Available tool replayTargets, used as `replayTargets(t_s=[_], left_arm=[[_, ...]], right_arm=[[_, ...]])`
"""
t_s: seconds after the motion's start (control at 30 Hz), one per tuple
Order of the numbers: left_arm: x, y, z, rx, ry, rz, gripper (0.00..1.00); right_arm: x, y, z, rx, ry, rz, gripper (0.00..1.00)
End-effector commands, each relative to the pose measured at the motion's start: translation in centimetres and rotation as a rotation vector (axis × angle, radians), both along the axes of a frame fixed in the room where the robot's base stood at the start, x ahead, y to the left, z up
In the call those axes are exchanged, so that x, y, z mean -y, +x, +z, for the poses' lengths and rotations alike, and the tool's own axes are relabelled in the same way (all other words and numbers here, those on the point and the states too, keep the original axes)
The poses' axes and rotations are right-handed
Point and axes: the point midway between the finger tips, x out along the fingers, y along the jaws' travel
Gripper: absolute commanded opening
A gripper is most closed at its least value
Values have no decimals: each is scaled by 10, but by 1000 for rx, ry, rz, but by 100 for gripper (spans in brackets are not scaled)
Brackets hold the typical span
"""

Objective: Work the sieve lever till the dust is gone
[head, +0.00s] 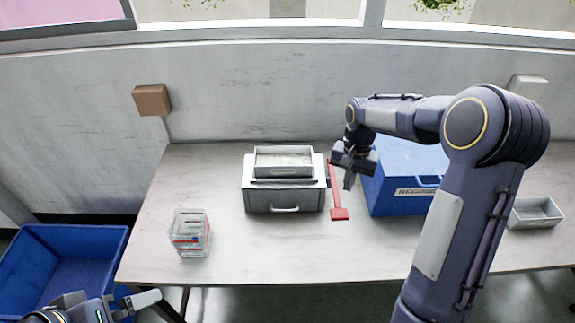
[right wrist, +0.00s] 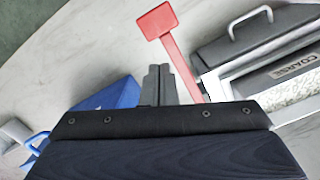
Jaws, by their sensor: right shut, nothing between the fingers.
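The sieve box (head: 285,195) is a grey unit with a front handle, standing on the table. A tray (head: 284,162) with pale contents sits on its top; in the right wrist view a label on the tray (right wrist: 290,70) reads "COARSE". The red lever (head: 338,205) runs along the box's right side, its flat paddle toward the table's front; the paddle also shows in the right wrist view (right wrist: 157,22). My right gripper (head: 348,183) is shut and empty, just right of the lever, apart from it. My left gripper (head: 138,301) is at the lower left, only partly in view.
A blue box (head: 400,180) with a label stands right of my right gripper. A small grey tray (head: 535,213) lies at the far right. A clear container (head: 190,233) stands at the left. A blue crate (head: 60,265) is left of the table. The front middle table is clear.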

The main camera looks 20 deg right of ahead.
Motion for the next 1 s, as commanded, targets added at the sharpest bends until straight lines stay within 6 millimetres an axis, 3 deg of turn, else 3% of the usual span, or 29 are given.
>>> replayTargets(t_s=[0.17, 0.3, 0.5, 0.77, 1.0], left_arm=[[0, 0, -11, 0, 0, 0, 100], [0, 0, -28, 0, 0, 0, 100], [0, 0, -27, 0, 0, 0, 100], [0, 0, -29, 0, 0, 0, 100], [0, 0, -47, 0, 0, 0, 100]], right_arm=[[-5, -4, 2, 4, 5, -1, 0], [-15, -19, 16, 4, 5, -1, 0], [-19, -24, 26, -1, 1, 0, 0], [-19, -24, 24, -1, 1, 0, 0], [-20, -25, 5, -1, 1, 0, 0]])
